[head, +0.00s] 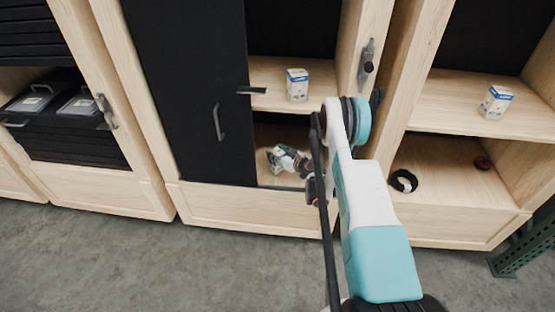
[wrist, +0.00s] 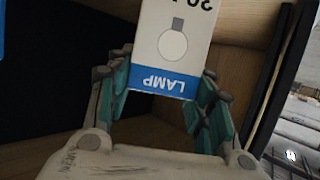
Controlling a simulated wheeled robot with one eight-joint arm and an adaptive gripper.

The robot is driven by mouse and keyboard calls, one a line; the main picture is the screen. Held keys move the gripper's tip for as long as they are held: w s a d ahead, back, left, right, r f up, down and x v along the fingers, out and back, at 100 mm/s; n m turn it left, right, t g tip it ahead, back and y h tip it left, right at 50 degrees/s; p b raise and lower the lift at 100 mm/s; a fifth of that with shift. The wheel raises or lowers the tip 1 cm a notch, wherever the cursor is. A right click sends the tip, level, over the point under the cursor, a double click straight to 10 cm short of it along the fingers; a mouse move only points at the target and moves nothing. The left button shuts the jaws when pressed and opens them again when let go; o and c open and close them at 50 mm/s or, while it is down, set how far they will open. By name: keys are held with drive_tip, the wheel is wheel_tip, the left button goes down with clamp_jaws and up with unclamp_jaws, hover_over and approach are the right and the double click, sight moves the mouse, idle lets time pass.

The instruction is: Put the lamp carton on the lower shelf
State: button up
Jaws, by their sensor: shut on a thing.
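The lamp carton (wrist: 172,42) is white with a blue band reading LAMP, upside down in the wrist view. My gripper (wrist: 165,88) is shut on it, with a finger on each side. In the head view my gripper (head: 288,158) reaches into the lower compartment of the middle cabinet, above or at the lower shelf (head: 283,181). The held carton (head: 275,163) shows only in part there, small and partly hidden by the gripper. I cannot tell whether it touches the shelf.
Another white-and-blue carton (head: 297,88) stands on the upper shelf just above. A dark door panel (head: 190,100) covers the cabinet's left side.

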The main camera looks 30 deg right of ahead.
drive_tip(key=shift+f, duration=0.95)
drive_tip(key=o, duration=1.2)
drive_tip(key=shift+r, duration=0.1)
drive_tip(key=shift+s, duration=0.1)
